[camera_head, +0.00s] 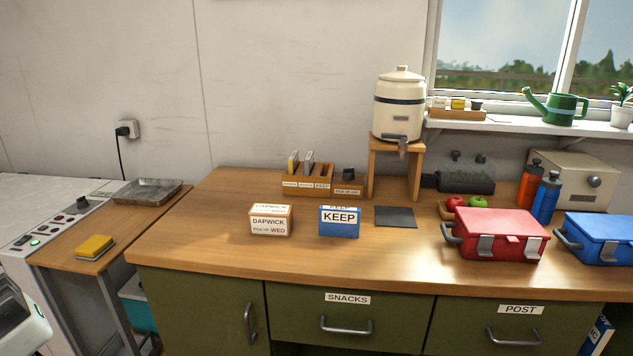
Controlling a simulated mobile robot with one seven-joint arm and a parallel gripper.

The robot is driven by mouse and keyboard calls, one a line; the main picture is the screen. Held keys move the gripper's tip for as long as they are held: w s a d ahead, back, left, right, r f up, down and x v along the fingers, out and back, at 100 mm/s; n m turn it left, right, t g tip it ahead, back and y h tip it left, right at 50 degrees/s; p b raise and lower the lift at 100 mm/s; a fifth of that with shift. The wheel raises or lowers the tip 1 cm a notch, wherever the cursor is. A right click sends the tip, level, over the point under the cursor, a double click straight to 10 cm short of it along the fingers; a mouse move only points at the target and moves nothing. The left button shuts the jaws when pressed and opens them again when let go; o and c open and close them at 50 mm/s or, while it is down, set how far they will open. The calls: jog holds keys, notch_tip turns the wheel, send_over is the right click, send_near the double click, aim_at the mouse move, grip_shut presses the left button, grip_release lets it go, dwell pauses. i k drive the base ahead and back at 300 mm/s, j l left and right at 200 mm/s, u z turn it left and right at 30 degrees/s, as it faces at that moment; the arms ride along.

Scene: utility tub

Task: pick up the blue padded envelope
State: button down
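I cannot clearly make out a blue padded envelope. At the bottom right, low beside the drawer fronts, a blue flat thing (598,337) with white marking shows only in part; I cannot tell whether it is an envelope. A small blue box (339,228) with a white KEEP label stands upright on the wooden counter (350,265). My gripper is not recognisable in this view. A white rounded shape cut off at the lower left edge is too partial to name.
A cream DAPWICK box (270,226) stands left of the blue box. A red lunch box (495,236), a blue lunch box (602,239) and bottles (546,199) fill the right. A water dispenser (398,105) stands behind. The counter's left part is clear.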

aim_at(334, 222)
jog(key=i+j, duration=0.1)
jog(key=j, duration=0.2)
jog(key=i+j, duration=0.15)
jog(key=j, duration=0.2)
jog(key=i+j, duration=0.1)
jog(key=j, duration=0.2)
jog(key=i+j, duration=0.1)
jog(key=j, duration=0.25)
jog(key=i+j+z, duration=0.1)
jog(key=j+z, duration=0.55)
jog(key=i+z, duration=0.1)
jog(key=z, duration=0.2)
jog(key=i+j+z, duration=0.1)
jog(key=z, duration=0.2)
jog(key=i+j, duration=0.7)
